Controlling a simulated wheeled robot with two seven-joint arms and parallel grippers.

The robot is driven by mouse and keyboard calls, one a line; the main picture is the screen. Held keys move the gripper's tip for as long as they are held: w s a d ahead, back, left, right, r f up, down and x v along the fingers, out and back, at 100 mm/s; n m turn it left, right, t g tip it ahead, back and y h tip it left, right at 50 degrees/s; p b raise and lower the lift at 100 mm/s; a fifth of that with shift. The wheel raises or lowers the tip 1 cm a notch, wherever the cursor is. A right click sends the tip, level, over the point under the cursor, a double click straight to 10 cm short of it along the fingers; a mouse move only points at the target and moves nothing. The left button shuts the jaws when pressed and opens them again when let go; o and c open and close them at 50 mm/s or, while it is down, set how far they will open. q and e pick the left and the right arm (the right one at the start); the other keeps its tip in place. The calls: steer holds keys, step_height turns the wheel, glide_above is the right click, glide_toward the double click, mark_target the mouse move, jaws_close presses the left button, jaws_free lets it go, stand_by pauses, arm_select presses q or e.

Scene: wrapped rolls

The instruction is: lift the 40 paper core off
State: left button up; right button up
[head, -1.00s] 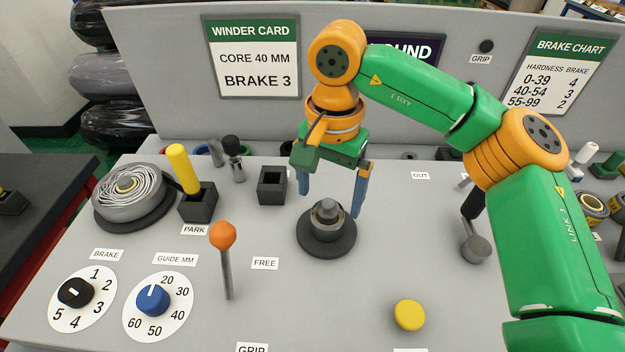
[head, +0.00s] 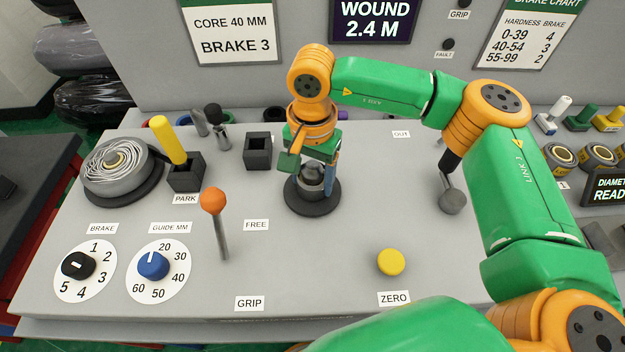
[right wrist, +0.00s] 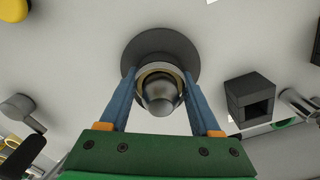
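The paper core (right wrist: 160,69) shows in the right wrist view as a tan-edged ring around the dark metal nose of the spindle (right wrist: 161,97). The spindle stands on a round dark base plate (head: 313,206) in the middle of the bench. My right gripper (head: 314,186) is down at the spindle from above. Its blue fingers (right wrist: 159,76) lie one on each side of the core, seemingly against it. In the head view the fingers and arm hide much of the core. My left gripper is in neither view.
Left of the spindle are an orange-knobbed lever (head: 214,202), an empty square holder (head: 258,151), a yellow-handled tool (head: 168,138) and a wound roll (head: 118,166). A grey-ended lever (head: 452,200) stands at right. A yellow button (head: 391,262) sits in front, with clear bench around it.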

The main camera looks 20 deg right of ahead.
steer(key=c, duration=0.4)
step_height(320, 180, up, 9)
steer(key=shift+r+b, duration=0.2)
steer(key=shift+b, duration=0.35)
steer(key=shift+r, duration=0.3)
steer(key=shift+r+p, duration=0.25)
steer(key=shift+p, duration=0.2)
